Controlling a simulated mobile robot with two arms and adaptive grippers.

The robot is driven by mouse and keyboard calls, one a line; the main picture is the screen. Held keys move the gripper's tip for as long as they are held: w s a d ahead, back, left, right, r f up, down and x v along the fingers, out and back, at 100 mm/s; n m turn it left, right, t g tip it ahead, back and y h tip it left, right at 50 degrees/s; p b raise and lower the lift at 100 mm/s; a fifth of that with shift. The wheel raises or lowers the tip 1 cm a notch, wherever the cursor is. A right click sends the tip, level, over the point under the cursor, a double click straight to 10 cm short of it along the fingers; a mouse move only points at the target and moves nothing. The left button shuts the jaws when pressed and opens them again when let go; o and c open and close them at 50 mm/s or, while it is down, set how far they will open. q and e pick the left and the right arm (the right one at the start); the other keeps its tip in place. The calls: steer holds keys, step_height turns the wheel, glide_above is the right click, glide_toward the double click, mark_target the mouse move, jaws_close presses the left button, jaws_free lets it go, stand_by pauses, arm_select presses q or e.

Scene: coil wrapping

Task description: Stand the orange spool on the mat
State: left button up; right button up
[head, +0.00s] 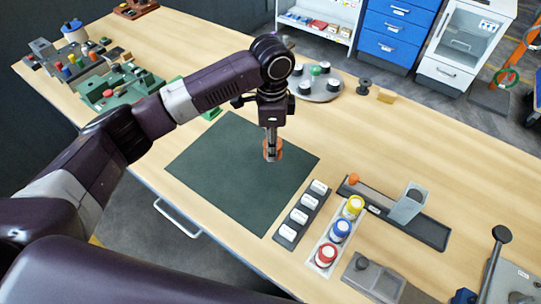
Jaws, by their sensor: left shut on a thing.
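The orange spool (279,151) shows partly behind the fingers of my left gripper (271,152). My left gripper points down over the dark green mat (225,185) and is shut on the spool. The spool is over the upper right part of the mat. I cannot tell whether its underside touches the mat. The fingers hide the middle of the spool. My right gripper is not in view.
Right of the mat are a dark strip with white labelled blocks (304,216), a tray of yellow, blue and red spools (341,231), and a dark rail with a grey block (408,205). Behind stands a round grey plate (318,88). Green fixtures (120,88) stand left.

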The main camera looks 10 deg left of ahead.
mark_target(271, 168)
arm_select(q)
steer(key=shift+f+p, duration=0.5)
steer(key=shift+f, duration=2.7)
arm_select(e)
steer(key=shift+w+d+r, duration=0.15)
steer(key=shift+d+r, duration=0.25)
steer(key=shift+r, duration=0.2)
arm_select(q)
steer(key=shift+f, duration=0.15)
steer(key=o, duration=1.1)
steer(key=shift+o, duration=0.2)
steer(key=shift+r, duration=0.45)
step_height(271, 168, up, 12)
steer(key=b, duration=0.3)
steer(key=shift+f, duration=0.25)
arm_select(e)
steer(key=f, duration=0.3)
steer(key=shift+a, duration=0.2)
arm_select(q)
steer(key=shift+f, duration=0.15)
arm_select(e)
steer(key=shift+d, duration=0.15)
